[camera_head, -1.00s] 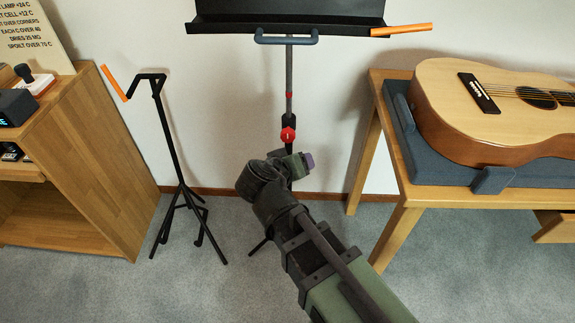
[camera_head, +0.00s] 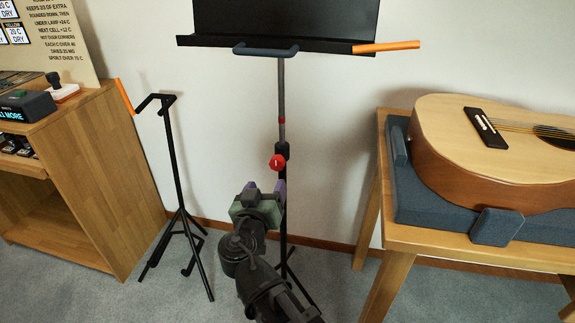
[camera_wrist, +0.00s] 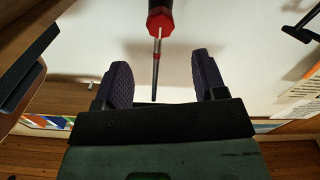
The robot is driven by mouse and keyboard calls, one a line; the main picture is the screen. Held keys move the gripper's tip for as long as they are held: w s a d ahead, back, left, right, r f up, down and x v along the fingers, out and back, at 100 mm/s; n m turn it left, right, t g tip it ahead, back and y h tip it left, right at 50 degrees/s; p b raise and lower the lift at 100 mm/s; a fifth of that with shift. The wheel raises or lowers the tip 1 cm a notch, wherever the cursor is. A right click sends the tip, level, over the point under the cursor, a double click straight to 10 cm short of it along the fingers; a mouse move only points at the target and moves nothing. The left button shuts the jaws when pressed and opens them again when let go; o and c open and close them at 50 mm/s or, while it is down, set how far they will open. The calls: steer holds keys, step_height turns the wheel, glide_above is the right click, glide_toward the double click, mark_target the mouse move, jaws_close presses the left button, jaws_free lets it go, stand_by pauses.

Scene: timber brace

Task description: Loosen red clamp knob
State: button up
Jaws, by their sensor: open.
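The red clamp knob (camera_head: 277,162) sits on the upright pole of the black music stand (camera_head: 285,30), below a small red ring. My gripper (camera_head: 274,190) is just below the knob in the head view, apart from it in the picture. In the wrist view, my gripper (camera_wrist: 161,75) is open, with its two purple pads wide apart and nothing between them but the grey pole (camera_wrist: 156,65) beyond. A red part (camera_wrist: 160,20), which looks like the knob, shows at the top of that view, past the pads. Its depth from the pads is unclear.
A black guitar stand (camera_head: 180,170) stands left of the music stand, beside a wooden cabinet (camera_head: 105,170). A guitar (camera_head: 480,150) lies on a blue padded cradle on a wooden table (camera_head: 440,245) at right. An orange stick (camera_head: 388,46) juts from the music stand's ledge.

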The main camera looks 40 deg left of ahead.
mark_target(276, 166)
steer(key=x, duration=1)
steer(key=shift+w+a, duration=0.15)
steer(key=c, duration=0.9)
steer(key=shift+c, duration=0.2)
steer(key=shift+n, duration=0.4)
steer(key=n, duration=1.1)
steer(key=shift+n, duration=0.3)
steer(key=n, duration=1.1)
steer(key=shift+f, duration=0.1)
steer(key=shift+n, duration=0.4)
